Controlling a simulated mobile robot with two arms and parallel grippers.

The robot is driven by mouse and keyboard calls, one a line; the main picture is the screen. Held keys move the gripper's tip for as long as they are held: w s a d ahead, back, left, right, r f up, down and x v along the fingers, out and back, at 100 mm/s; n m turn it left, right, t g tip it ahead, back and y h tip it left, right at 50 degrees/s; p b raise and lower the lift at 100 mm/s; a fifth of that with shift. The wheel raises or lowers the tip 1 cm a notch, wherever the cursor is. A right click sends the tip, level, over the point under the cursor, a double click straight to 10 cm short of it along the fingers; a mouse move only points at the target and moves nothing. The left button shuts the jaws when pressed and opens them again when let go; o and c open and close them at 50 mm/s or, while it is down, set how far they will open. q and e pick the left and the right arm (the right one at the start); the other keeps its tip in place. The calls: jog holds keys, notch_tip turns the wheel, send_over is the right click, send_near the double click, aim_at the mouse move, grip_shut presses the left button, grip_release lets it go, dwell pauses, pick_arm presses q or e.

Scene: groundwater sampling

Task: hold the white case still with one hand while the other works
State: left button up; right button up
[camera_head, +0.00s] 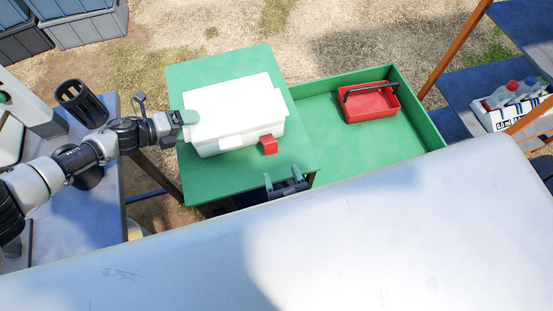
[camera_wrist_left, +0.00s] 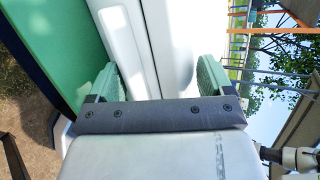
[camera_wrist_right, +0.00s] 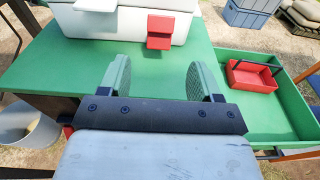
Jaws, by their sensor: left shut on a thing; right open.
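The white case (camera_head: 235,103) stands closed on the green table (camera_head: 220,66). Its front carries a white latch (camera_head: 231,142) and a red latch (camera_head: 268,144). My left gripper (camera_head: 190,117) is shut on the case's left end; in the left wrist view its fingers (camera_wrist_left: 160,80) lie either side of the case's edge (camera_wrist_left: 150,45). My right gripper (camera_head: 287,183) is open and empty in front of the case, near the table's front edge. In the right wrist view its fingers (camera_wrist_right: 158,80) are apart, with the red latch (camera_wrist_right: 160,32) beyond them, not touched.
A red tray with a dark handle (camera_head: 369,102) sits in the green walled section on the right. A shelf on the right holds a crate of bottles (camera_head: 513,104). A blue table (camera_head: 75,215) with a black holder (camera_head: 82,102) stands left. Grey bins (camera_head: 85,25) are at the back left.

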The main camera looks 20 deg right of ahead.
aim_at(269, 143)
jog(key=shift+s, duration=0.7)
jog(key=shift+t, duration=0.7)
jog(key=w, duration=0.4)
jog(key=w+f, duration=0.1)
jog(key=w, duration=0.7)
jog(key=shift+w+f, duration=0.15)
jog(key=shift+f, duration=0.05)
